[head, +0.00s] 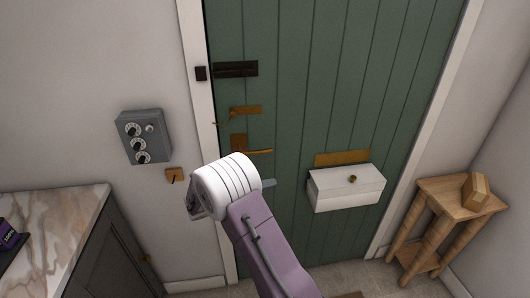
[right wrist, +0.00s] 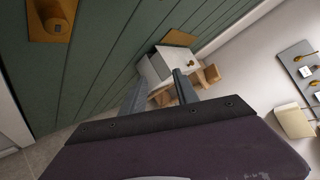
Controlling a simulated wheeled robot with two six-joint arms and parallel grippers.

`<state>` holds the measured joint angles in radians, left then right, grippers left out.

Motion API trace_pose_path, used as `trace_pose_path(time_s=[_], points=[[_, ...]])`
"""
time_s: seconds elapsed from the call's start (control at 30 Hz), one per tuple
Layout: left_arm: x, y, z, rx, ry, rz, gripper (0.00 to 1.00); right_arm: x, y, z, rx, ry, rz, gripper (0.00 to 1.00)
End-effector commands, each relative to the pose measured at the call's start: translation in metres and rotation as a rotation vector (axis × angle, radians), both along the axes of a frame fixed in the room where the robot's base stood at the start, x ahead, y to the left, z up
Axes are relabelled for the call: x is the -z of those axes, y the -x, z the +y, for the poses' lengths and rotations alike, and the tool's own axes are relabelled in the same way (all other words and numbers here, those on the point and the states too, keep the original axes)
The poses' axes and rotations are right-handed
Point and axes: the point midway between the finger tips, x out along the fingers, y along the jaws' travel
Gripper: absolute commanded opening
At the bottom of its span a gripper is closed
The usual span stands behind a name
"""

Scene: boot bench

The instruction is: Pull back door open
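The green plank door (head: 310,110) stands in its white frame, with a thin dark line along its left edge. A brass lever handle (head: 258,151) on its plate is at the left side of the door. Above it are a brass latch (head: 245,110) and a dark bolt (head: 236,69). In the right wrist view the fingers (right wrist: 158,92) stand apart with nothing held. Brass door hardware (right wrist: 50,22) shows at upper left there. My left gripper is not visible.
A white letter box (head: 346,188) is on the door's lower right. A wooden stand (head: 455,198) with a wooden block (head: 477,190) is at right. A grey dial box (head: 144,137) hangs left of the frame. A marble-topped cabinet (head: 60,225) fills the lower left.

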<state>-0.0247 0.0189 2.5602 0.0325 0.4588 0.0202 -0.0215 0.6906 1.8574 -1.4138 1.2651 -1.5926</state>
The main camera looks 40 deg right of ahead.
Motion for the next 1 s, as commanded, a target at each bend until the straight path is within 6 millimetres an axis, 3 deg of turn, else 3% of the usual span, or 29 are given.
trace_pose_path(time_s=[0.03, 0.1, 0.23, 0.47, 0.8, 1.0], points=[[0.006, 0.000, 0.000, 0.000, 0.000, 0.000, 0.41, -0.006, -0.023, -0.006, -0.087, 0.118, 0.114, 0.36], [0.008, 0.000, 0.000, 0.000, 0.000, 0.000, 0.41, -0.024, -0.052, -0.009, -0.181, 0.278, 0.258, 0.36], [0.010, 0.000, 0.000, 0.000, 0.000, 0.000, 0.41, -0.045, -0.081, -0.005, -0.255, 0.458, 0.402, 0.36], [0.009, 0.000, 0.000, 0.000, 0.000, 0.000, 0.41, -0.052, -0.088, -0.009, -0.265, 0.498, 0.435, 0.36], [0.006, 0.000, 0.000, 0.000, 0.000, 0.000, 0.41, -0.057, -0.104, -0.073, -0.264, 0.496, 0.434, 0.36], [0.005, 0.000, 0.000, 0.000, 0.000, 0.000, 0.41, -0.058, -0.110, -0.090, -0.267, 0.495, 0.433, 0.36]])
